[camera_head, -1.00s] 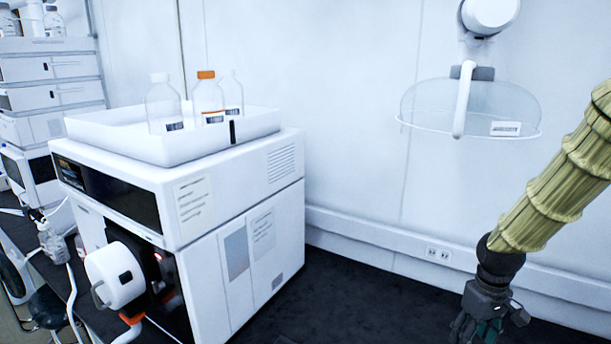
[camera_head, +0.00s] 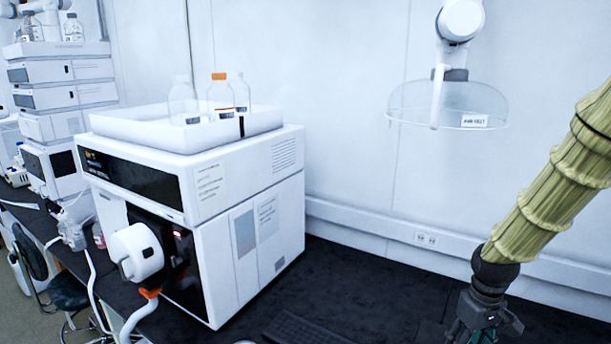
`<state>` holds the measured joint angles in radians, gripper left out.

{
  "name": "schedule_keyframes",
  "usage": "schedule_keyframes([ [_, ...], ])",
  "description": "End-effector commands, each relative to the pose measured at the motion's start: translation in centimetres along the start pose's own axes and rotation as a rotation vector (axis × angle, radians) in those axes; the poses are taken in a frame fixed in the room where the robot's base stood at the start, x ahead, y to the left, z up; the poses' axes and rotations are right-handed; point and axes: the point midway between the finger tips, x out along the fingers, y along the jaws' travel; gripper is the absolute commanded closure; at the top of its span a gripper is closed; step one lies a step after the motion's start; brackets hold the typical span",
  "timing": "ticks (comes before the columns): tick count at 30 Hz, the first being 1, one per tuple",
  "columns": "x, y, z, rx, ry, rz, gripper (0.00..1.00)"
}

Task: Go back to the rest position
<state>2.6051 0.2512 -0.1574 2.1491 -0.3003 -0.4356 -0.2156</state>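My gripper (camera_head: 482,328) is at the lower right of the head view, at the end of my arm in its yellow-green ribbed sleeve. It hangs downward over the dark bench top, and its fingertips are at or beyond the bottom edge. I cannot tell whether it is open or shut, or whether it holds anything. It is well to the right of the white instrument (camera_head: 235,255) and apart from it.
A white tray (camera_head: 150,135) with several bottles sits on the instrument. A clear extraction hood (camera_head: 445,105) hangs from the wall at upper right. A keyboard (camera_head: 305,330) lies at the bottom. A chromatography stack (camera_head: 65,98) stands at left. Dark bench (camera_head: 375,285) is clear between instrument and gripper.

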Motion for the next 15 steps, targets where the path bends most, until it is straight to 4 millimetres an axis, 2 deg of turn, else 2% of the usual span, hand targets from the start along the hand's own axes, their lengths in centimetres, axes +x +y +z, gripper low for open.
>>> schedule_keyframes([
  [10, 5.4, -2.3, 0.9, 0.023, 0.000, -0.011, 0.45],
  [15, 9.8, -4.3, 2.2, 0.046, 0.000, -0.019, 0.45],
])
